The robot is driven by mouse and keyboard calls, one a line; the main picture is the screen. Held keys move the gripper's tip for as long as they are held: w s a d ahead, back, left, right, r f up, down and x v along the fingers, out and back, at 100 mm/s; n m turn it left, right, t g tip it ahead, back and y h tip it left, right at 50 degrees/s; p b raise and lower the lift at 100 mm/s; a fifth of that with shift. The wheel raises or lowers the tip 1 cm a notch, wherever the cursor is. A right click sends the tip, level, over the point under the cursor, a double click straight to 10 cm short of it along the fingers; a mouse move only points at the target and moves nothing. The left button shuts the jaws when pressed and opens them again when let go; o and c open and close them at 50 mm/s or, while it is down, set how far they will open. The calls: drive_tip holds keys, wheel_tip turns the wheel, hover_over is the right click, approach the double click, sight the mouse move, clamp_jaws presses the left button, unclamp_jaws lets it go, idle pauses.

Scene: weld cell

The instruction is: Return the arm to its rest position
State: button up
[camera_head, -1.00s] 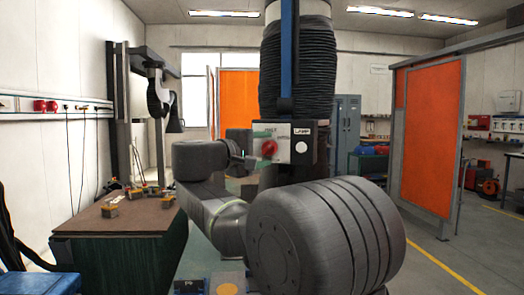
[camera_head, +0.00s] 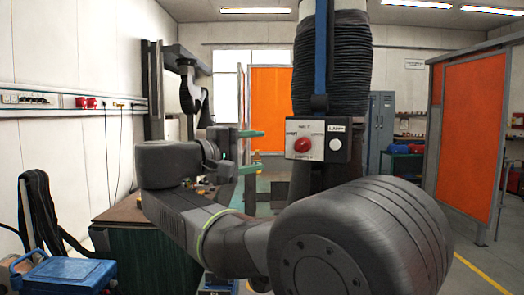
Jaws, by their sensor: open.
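My arm is folded across the middle of the camera view, with its large dark joint at the lower right. My gripper (camera_head: 259,150) is at the centre-left, at the end of the arm. Its two green fingers point right, one above the other, with a clear gap and nothing between them. The gripper is open and empty. It appears beyond the right edge of the brown-topped table (camera_head: 124,213) and touches nothing that I can see. My arm hides much of the table and the small parts (camera_head: 203,187) on it.
A blue box (camera_head: 62,274) stands at the lower left, with a black strap-like thing (camera_head: 40,208) behind it. Another robot arm (camera_head: 190,88) stands beyond the table. An orange screen (camera_head: 472,130) is at right, an orange panel (camera_head: 270,100) at the back. Floor at right looks clear.

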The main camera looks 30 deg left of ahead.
sight(297, 146)
idle(0.3)
drive_tip(key=x, duration=1.3)
drive_tip(key=shift+w+d, duration=0.15)
drive_tip(key=shift+w, duration=0.25)
drive_tip(key=shift+s, duration=0.1)
